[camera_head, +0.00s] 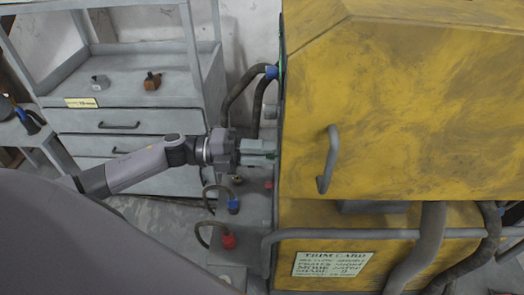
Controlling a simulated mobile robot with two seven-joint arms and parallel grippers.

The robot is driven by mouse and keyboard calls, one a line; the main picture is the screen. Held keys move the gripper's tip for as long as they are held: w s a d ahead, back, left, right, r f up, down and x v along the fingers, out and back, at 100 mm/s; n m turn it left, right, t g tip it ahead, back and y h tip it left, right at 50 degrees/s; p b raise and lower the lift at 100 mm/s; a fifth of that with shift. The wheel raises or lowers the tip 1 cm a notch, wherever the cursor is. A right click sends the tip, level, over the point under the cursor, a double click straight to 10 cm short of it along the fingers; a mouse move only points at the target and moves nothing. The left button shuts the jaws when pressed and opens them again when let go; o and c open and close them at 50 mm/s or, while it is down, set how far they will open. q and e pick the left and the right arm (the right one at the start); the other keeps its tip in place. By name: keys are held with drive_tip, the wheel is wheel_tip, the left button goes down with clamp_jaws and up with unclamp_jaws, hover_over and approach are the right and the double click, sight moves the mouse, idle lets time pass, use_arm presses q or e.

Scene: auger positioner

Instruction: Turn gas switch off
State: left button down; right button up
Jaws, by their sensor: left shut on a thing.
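A large yellow machine housing (410,110) fills the right side of the head view. My left arm comes in from the left, and my left gripper (262,153) is at the housing's left side face. Its fingers are closed on a small part at that face, which I take for the gas switch. The switch itself is hidden by the fingers and the housing's edge, so I cannot tell its position. My right gripper is not in view.
A grey bar handle (328,160) is on the housing's front. A grey rail (380,234) and thick hoses run below it. Hoses with blue (233,204) and red (229,241) fittings are under my gripper. A grey drawer cabinet (130,120) stands behind my arm.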

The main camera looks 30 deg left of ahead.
use_arm(q)
drive_tip(key=c, duration=1)
unclamp_jaws()
drive_tip(key=shift+b+v, duration=0.85)
drive_tip(key=shift+v, duration=2.75)
